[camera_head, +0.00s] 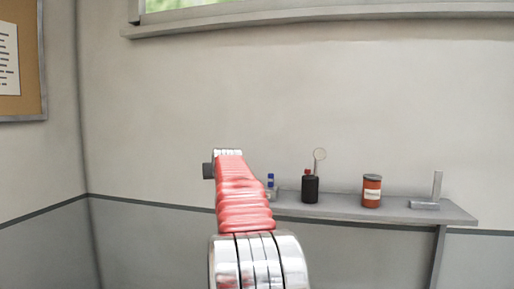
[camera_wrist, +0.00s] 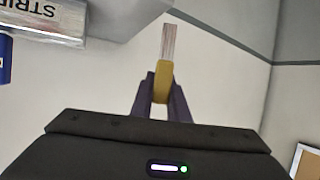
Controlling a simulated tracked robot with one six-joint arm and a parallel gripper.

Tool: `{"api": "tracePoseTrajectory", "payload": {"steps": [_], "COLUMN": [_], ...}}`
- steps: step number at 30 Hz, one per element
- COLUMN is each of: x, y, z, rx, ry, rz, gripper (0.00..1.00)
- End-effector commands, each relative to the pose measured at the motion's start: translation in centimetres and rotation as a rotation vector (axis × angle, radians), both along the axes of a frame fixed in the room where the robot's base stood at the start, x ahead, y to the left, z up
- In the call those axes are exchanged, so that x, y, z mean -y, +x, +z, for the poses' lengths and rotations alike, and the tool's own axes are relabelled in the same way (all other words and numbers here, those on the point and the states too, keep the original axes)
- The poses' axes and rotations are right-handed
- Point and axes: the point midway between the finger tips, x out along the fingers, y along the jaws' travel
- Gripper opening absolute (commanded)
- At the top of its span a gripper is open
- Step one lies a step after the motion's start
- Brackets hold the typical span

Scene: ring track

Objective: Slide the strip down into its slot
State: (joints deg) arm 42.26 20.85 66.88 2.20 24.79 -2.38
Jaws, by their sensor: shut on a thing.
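In the wrist view, my gripper (camera_wrist: 161,84) is shut on the strip. The strip has a yellow end (camera_wrist: 163,72) between my two dark fingers and a narrow pale, streaked part (camera_wrist: 169,42) pointing away from me. A silvery block (camera_wrist: 68,40) with "STRIP" lettering, upside down in the picture, is at the upper left, apart from the strip. No slot opening can be made out on it. In the head view, my red and chrome arm hides the strip, and the fingers do not show.
In the head view, a grey wall shelf (camera_head: 455,214) holds a black bottle (camera_head: 310,190), a red-orange jar (camera_head: 372,191), an L-shaped grey stand (camera_head: 437,188) and small blue-topped items (camera_head: 270,184). A blue thing (camera_wrist: 4,58) shows at the wrist view's left edge. Open air surrounds the strip.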

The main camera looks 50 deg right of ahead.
Motion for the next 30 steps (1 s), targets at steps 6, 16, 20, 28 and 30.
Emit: {"api": "tracePoseTrajectory", "payload": {"steps": [6,16,20,28,30], "x": [4.3,8.9,9.5,9.5,9.5], "y": [-2.8,-8.2,-9.3,-9.4,-9.4], "z": [4.8,9.6,10.4,10.6,10.6], "rx": [0.002,0.002,0.000,0.001,0.001], "ry": [-0.004,0.000,0.000,0.001,0.001], "rz": [-0.154,-0.401,-0.443,-0.452,-0.451], "gripper": [0.00,0.00,0.00,0.00,0.00]}}
